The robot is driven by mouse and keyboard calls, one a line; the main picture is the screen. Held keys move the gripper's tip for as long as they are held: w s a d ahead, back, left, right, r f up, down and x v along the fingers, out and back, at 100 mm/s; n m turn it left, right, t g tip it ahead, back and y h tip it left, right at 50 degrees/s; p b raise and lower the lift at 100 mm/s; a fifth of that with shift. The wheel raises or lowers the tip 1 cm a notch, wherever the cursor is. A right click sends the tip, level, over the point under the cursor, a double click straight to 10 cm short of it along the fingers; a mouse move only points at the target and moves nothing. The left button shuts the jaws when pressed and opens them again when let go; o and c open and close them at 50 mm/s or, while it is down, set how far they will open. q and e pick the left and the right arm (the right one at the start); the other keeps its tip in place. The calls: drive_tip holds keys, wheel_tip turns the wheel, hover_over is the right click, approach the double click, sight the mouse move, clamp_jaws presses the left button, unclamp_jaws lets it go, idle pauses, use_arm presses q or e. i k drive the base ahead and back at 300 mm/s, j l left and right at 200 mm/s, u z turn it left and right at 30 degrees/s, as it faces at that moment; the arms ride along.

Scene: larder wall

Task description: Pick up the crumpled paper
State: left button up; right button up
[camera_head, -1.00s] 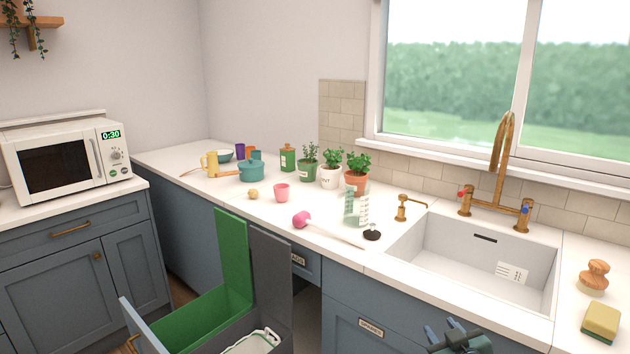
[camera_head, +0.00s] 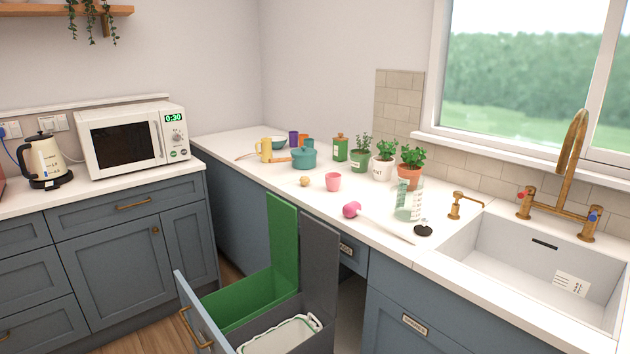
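No other thing that looks like crumpled paper shows. Neither of my grippers is in view.

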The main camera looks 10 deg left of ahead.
sight(304, 180)
drive_tip(key=i+l+u, duration=0.2)
drive_tip(key=i, duration=0.35)
drive_tip(key=i+l+u, duration=0.25)
drive_tip(key=i, duration=0.25)
drive_tip(key=j, duration=0.1)
